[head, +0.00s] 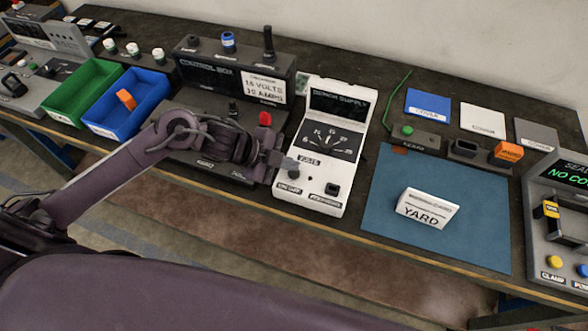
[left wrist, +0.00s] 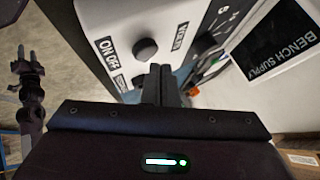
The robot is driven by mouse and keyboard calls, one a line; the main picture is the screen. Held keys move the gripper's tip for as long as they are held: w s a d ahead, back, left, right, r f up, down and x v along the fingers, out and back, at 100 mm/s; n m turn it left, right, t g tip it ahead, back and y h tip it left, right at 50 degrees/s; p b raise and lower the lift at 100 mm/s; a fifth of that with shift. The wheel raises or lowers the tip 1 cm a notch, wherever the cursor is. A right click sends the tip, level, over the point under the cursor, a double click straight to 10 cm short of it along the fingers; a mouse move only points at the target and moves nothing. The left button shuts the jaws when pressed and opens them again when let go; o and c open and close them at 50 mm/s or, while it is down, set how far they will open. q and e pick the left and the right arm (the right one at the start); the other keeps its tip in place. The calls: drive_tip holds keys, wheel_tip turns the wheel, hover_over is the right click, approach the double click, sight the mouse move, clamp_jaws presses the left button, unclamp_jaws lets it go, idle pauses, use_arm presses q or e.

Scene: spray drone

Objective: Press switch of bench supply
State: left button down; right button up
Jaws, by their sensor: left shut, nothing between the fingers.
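The bench supply (head: 314,190) is a white sloped box with a dark display, a dial and a "VOLTS" label, in the middle of the head view. Its lower face has an "ON OFF" label (head: 288,187) at left and a small black square switch (head: 332,188) at right above another label. My left gripper (head: 287,163) is shut and empty over the left side of this face, near a round knob (left wrist: 145,50). In the left wrist view the shut fingers (left wrist: 161,72) point at the face; contact is unclear, and they hide part of it. My right gripper is not in view.
A control box (head: 232,75) stands left of the supply, with a red knob (head: 265,118) near my arm. Green (head: 85,103) and blue (head: 128,105) bins are farther left. A blue mat (head: 400,240) with a "YARD" sign (head: 427,208) lies right.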

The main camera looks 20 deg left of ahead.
sight(289, 173)
use_arm(q)
wheel_tip(289, 173, up, 6)
drive_tip(key=p, duration=0.5)
idle(0.4)
